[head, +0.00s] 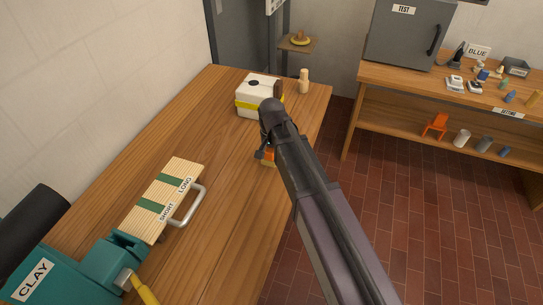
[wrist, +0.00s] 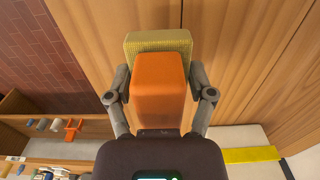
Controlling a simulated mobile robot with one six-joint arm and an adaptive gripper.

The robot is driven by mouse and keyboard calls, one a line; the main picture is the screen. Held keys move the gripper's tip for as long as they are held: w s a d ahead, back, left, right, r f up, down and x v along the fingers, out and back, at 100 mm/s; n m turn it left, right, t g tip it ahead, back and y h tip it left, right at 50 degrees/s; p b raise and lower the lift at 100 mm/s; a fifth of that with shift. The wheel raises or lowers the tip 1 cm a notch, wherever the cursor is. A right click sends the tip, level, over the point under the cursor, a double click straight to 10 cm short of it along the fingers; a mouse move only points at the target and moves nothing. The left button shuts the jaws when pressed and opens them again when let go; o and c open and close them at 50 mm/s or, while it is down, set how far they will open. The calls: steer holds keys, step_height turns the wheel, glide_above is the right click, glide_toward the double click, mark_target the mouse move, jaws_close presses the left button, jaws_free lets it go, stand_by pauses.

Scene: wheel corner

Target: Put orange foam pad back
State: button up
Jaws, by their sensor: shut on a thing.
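The orange foam pad (wrist: 160,85) sits between the two fingers of my gripper (wrist: 160,88) in the wrist view. The gripper is shut on it. A yellow, textured piece (wrist: 158,40) shows just beyond the pad's far end; I cannot tell whether it is joined to the pad. In the head view my arm hides most of the gripper, and only a small orange patch of the pad (head: 269,158) shows beneath it, above or at the wooden table (head: 222,130) near its right edge.
A white box with a yellow band (head: 250,105) stands at the table's far end, beside a wooden peg (head: 303,82). A slatted board with a metal handle (head: 155,192) and a teal CLAY machine (head: 75,275) are left. The table's middle is clear.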

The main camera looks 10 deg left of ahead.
mark_target(272, 153)
stand_by(0.3)
steer(key=shift+w, duration=0.25)
steer(key=shift+w+a+f, duration=0.1)
steer(key=shift+w+a, duration=0.15)
steer(key=shift+w, duration=0.8)
steer(key=shift+f+b, duration=0.95)
steer(key=shift+b, duration=0.05)
steer(key=shift+f+b, duration=0.6)
steer(key=shift+b, duration=0.05)
steer(key=shift+f+b, duration=0.35)
steer(key=o, duration=1.3)
